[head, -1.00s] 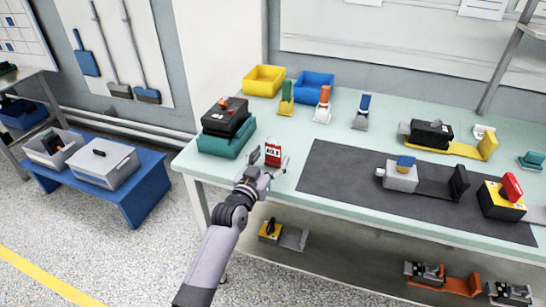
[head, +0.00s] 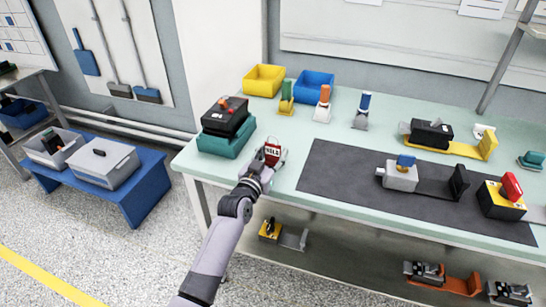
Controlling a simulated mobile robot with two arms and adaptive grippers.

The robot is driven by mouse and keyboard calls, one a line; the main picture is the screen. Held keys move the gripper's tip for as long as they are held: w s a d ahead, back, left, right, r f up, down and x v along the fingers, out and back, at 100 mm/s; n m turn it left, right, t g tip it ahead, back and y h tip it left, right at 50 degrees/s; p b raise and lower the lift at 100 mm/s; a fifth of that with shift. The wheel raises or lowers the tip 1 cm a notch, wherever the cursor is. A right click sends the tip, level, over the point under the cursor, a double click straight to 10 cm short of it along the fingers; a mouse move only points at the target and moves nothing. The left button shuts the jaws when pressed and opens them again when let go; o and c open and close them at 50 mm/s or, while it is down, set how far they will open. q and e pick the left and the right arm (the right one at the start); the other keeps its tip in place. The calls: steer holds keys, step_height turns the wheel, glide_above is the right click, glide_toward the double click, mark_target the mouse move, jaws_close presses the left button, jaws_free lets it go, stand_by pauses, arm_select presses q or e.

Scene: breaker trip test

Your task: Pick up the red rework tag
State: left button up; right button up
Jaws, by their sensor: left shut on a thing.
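The red rework tag (head: 272,154) has a white label with dark lettering and stands upright near the left end of the pale green workbench (head: 310,133). My left gripper (head: 267,161) reaches it from the front edge of the bench. Its fingers are shut on the tag, and they hide the tag's lower part. Whether the tag touches the bench top cannot be told. My right gripper does not show.
A black device on a teal case (head: 222,143) stands close to the left of the tag. A dark mat (head: 335,177) with switch units lies to the right. Yellow (head: 264,81) and blue (head: 314,86) bins stand behind.

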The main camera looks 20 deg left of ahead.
arm_select(q)
steer(key=c, duration=0.3)
